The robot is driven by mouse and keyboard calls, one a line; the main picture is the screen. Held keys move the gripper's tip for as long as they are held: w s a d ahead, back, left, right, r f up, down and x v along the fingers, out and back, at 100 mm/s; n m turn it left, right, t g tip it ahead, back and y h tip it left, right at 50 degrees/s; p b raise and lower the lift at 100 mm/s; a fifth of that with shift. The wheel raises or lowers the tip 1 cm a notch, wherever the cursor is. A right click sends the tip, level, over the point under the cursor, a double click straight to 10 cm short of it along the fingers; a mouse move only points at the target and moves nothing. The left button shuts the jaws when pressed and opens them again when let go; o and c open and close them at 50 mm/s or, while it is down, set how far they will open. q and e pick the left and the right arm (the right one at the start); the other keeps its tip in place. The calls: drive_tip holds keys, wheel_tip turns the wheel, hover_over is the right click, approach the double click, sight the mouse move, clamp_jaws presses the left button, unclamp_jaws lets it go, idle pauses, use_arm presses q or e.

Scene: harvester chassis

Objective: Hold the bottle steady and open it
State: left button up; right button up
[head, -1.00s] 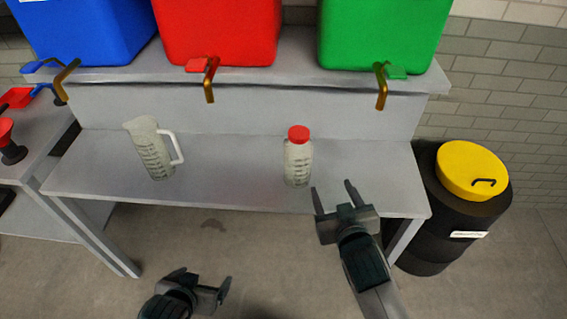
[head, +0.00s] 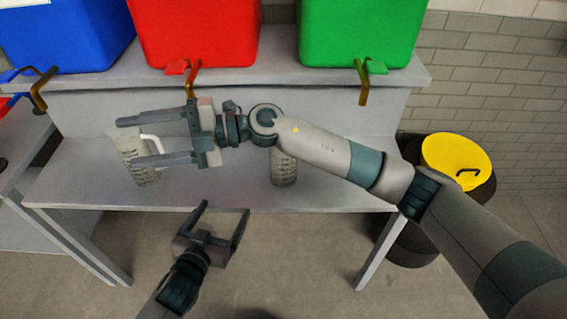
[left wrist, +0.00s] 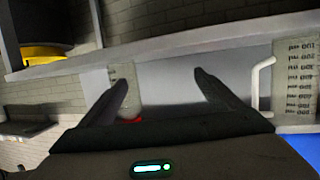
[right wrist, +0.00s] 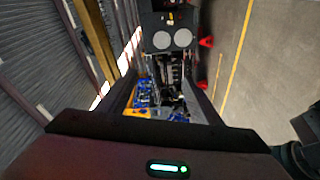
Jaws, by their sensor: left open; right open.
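The clear marked bottle (head: 284,168) stands on the lower shelf. My right arm covers its top in the head view. In the left wrist view the picture is upside down and the bottle (left wrist: 126,85) shows its red cap (left wrist: 133,120), partly behind a finger. My left gripper (head: 223,210) is open and empty, in front of the shelf and left of the bottle. My right gripper (head: 130,142) is open, pointing left, left of the bottle. Its fingers overlap the pitcher in the head view; I cannot tell whether they touch it.
The white-handled measuring pitcher (head: 143,172) stands on the shelf (head: 225,190), left of the bottle. Blue (head: 65,35), red (head: 195,30) and green (head: 362,30) containers with taps stand above. A yellow-lidded black barrel (head: 458,160) is at the right.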

sight(285, 157)
drive_tip(key=w+d+f+n+h, duration=0.3)
drive_tip(key=w+d+f+h, duration=0.3)
drive_tip(key=d+f+h, duration=0.25)
drive_tip(key=w+d+r+t+h, duration=0.1)
drive_tip(key=w+d+h, duration=0.2)
drive_tip(key=d, duration=0.3)
drive_tip(key=w+d+r+m+t+h, duration=0.1)
drive_tip(key=w+d+h, duration=0.2)
drive_tip(key=w+d, duration=0.2)
drive_tip(key=w+d+r+m+t+h, duration=0.1)
drive_tip(key=w+d+r+h, duration=0.1)
drive_tip(key=d, duration=0.5)
drive_tip(key=shift+w+d+t+h, duration=0.1)
drive_tip(key=shift+w+t+h, duration=0.45)
drive_tip(key=shift+w, duration=0.7)
use_arm(q)
drive_tip(key=w+d+r+m+h, duration=0.2)
drive_tip(key=d+r+m+h, duration=0.1)
drive_tip(key=d+h, duration=0.3)
drive_tip(key=shift+w+d+r+m+t+h, duration=0.2)
drive_tip(key=shift+w+d+m+t+h, duration=0.1)
drive_tip(key=shift+m, duration=0.3)
use_arm(e)
drive_tip(key=shift+f, duration=0.1)
use_arm(q)
drive_tip(key=x, duration=1.7)
drive_tip(key=shift+w+d, duration=0.15)
